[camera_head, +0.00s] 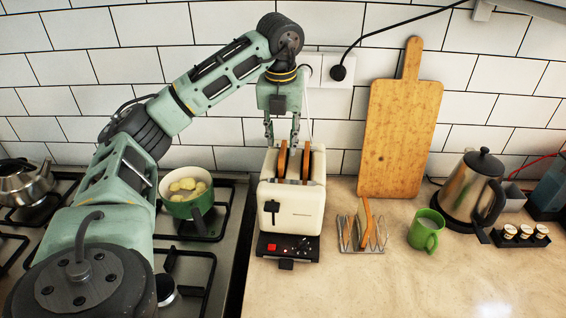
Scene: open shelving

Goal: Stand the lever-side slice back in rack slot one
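The cream toaster (301,207) stands on the counter with its lever on the left of its front face. Two brown slices stick up from it: the lever-side slice (282,161) on the left and another slice (306,163) on the right. My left gripper (282,138) points down over the toaster's left part, fingers apart, with the left slice's top between or just below them; I see no clear contact. The wire rack (347,236) stands right of the toaster, with one slice (367,222) upright in it. My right gripper is out of view.
A green mug (426,231) and a steel kettle (473,187) stand right of the rack. A wooden board (400,140) leans on the wall. A green pot (186,208) sits on the hob at left. The front counter is clear.

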